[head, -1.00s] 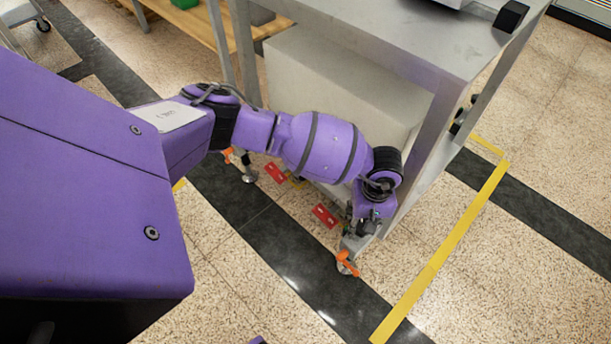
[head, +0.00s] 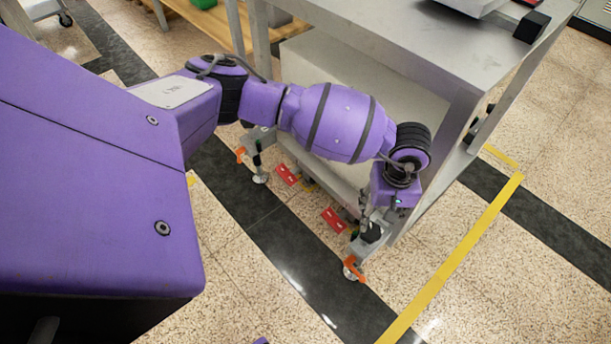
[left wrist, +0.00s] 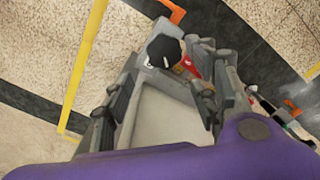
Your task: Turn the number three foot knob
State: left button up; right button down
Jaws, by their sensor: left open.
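A black foot knob (head: 371,232) sits low at the near corner leg of the grey metal table, above an orange lever (head: 354,270). In the left wrist view the knob (left wrist: 163,52) shows a white mark that I cannot read. My left gripper (head: 366,212) is open just above this knob. In the left wrist view its fingers stand apart on either side of the knob, and contact cannot be told. A second foot (head: 260,177) with an orange lever (head: 240,155) stands at the other leg, left of my arm. My right gripper is out of view.
The grey metal table (head: 400,50) stands over a pale box-like body (head: 335,75). Red tags (head: 333,220) hang low between the feet. Yellow tape (head: 455,260) and dark strips mark the speckled floor. The floor in front of the near foot is clear.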

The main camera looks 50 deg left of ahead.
pick_arm(q)
jog(key=shift+w+r, duration=0.1)
jog(key=shift+r, duration=1.95)
